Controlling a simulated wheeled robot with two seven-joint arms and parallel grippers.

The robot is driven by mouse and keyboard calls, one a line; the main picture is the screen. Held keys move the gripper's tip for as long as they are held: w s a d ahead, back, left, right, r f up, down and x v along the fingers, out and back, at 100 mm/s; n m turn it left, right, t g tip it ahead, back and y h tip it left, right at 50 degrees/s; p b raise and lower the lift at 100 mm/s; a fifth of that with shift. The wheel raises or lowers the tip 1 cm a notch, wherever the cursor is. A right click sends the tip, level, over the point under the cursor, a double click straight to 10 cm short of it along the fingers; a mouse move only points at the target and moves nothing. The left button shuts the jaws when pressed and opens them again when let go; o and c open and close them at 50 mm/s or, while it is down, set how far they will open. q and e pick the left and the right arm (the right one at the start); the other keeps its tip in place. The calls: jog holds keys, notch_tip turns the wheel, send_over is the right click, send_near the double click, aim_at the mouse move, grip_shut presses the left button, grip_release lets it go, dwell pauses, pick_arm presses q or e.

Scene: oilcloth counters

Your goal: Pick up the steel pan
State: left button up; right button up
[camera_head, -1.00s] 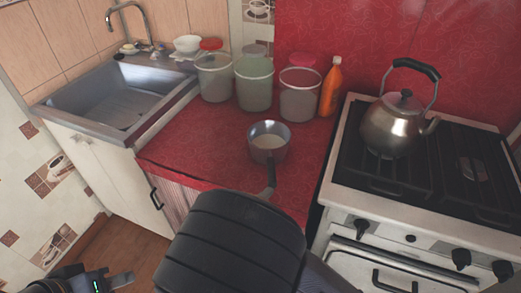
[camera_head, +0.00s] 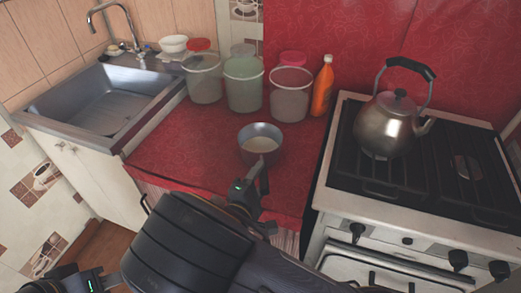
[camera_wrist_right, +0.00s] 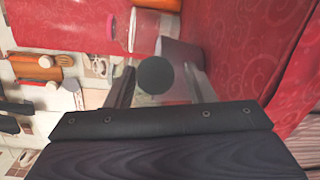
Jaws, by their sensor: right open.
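The steel pan (camera_head: 261,141) stands upright on the red counter in the head view, with pale contents inside. Its dark handle (camera_head: 263,178) points toward me, partly hidden by my right gripper (camera_head: 254,205). This gripper is open at the handle's near end, below the pan in the picture. In the right wrist view, the round dark handle end (camera_wrist_right: 155,75) shows between the two fingers of the right gripper (camera_wrist_right: 160,88), with gaps visible on both sides. My left gripper (camera_head: 92,280) is partly in view at the bottom left; its fingers cannot be made out.
Several lidded tubs (camera_head: 243,83) and an orange bottle (camera_head: 322,87) stand behind the pan. A stove (camera_head: 335,185) with a kettle (camera_head: 388,128) is at the right. A sink (camera_head: 98,100) is at the left. The red counter (camera_head: 185,150) is clear left of the pan.

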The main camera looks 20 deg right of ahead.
jog(key=shift+w, duration=0.1)
jog(key=shift+c, duration=0.2)
grip_shut()
dwell(1.1)
jog(key=shift+r, duration=0.1)
